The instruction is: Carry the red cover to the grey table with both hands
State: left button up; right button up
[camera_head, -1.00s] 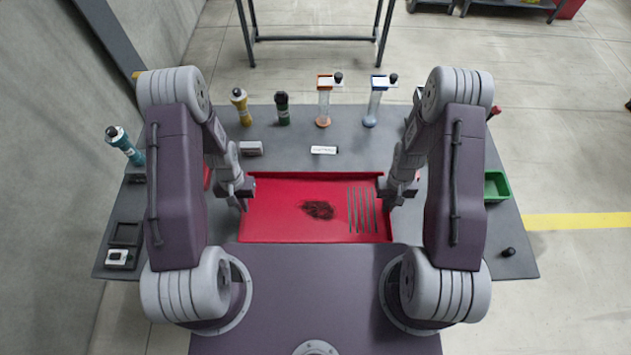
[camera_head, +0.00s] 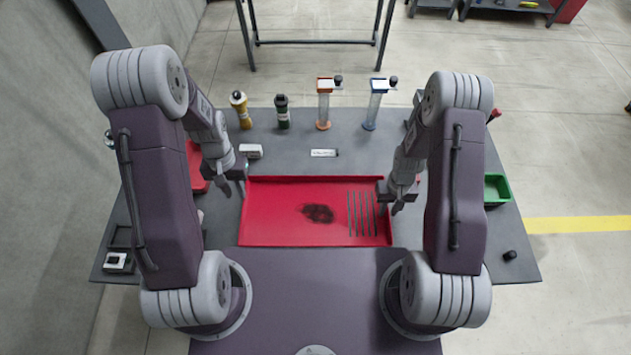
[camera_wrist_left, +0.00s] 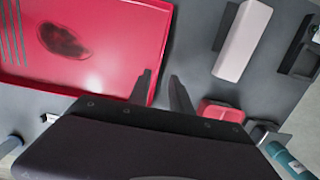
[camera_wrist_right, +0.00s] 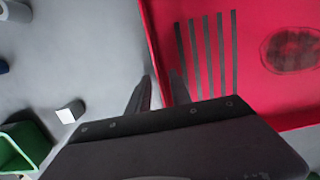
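The red cover (camera_head: 275,225), a shallow tray-like piece with dark slots and a dark smudge, lies on the grey table (camera_head: 330,160) in front of me. My left gripper (camera_head: 241,180) is open at the cover's far left corner; in the left wrist view (camera_wrist_left: 160,76) its fingers are apart near the cover's side wall. My right gripper (camera_head: 390,197) is at the cover's right side. In the right wrist view (camera_wrist_right: 160,76) its fingers are apart, one on each side of the wall as seen. I cannot tell whether the fingers touch the cover.
A grey block (camera_head: 251,151) and a white label (camera_head: 324,153) lie behind the cover. Several bottles and stands, one yellow (camera_head: 240,110), line the far edge. A green bin (camera_head: 497,189) is at right. A smaller red piece (camera_head: 193,168) lies at left, partly hidden by my arm.

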jog(key=shift+w+r, duration=0.2)
jog(key=shift+r, duration=0.15)
notch_tip(320, 180, up, 11)
jog(key=w, duration=0.1)
jog(key=shift+w+r, duration=0.1)
dwell(0.4)
